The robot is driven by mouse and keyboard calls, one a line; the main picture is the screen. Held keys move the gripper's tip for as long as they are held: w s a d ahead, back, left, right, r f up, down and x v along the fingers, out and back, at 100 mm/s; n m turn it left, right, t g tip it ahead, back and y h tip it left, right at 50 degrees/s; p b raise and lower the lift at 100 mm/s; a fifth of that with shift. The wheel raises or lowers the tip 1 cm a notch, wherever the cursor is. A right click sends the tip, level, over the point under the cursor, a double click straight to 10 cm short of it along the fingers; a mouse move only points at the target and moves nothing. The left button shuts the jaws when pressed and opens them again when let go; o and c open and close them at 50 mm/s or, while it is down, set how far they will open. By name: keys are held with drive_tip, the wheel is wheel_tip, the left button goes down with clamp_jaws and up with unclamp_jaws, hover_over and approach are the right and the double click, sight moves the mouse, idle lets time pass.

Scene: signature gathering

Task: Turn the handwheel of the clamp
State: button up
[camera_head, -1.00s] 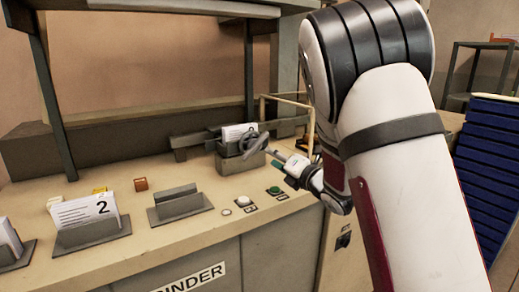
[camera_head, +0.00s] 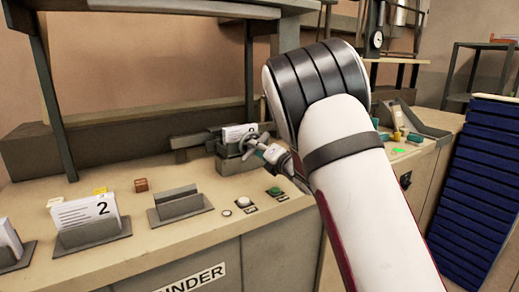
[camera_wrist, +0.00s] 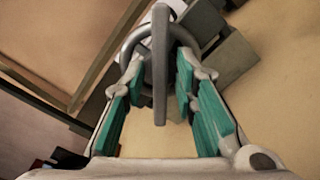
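The grey handwheel (camera_head: 249,147) is on the near side of the clamp (camera_head: 229,165), at the back of the bench. The clamp has sheets with printed text (camera_head: 238,132) upright in it. My gripper (camera_head: 262,150) is at the handwheel in the head view. In the wrist view my gripper (camera_wrist: 160,84) has its teal-padded fingers apart, one on each side of a grey bar of the handwheel (camera_wrist: 160,50). Gaps show between the bar and both pads. In the head view my arm and the wheel partly hide the fingertips.
A holder with sheets marked 2 (camera_head: 90,222), an empty metal holder (camera_head: 180,203), a white button (camera_head: 243,202) and a green button (camera_head: 274,191) are on the bench front. Stacked blue trays (camera_head: 486,190) stand at the right.

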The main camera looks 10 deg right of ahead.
clamp_jaws()
drive_tip(key=shift+m, duration=0.4)
drive_tip(key=shift+f+m+b, duration=0.15)
drive_tip(key=shift+m+b, duration=1.45)
drive_tip(key=shift+m, duration=2.1)
drive_tip(key=shift+f+m+b, duration=0.15)
drive_tip(key=shift+m+b, duration=1.45)
drive_tip(key=shift+m, duration=2.1)
drive_tip(key=shift+o, duration=1.9)
unclamp_jaws()
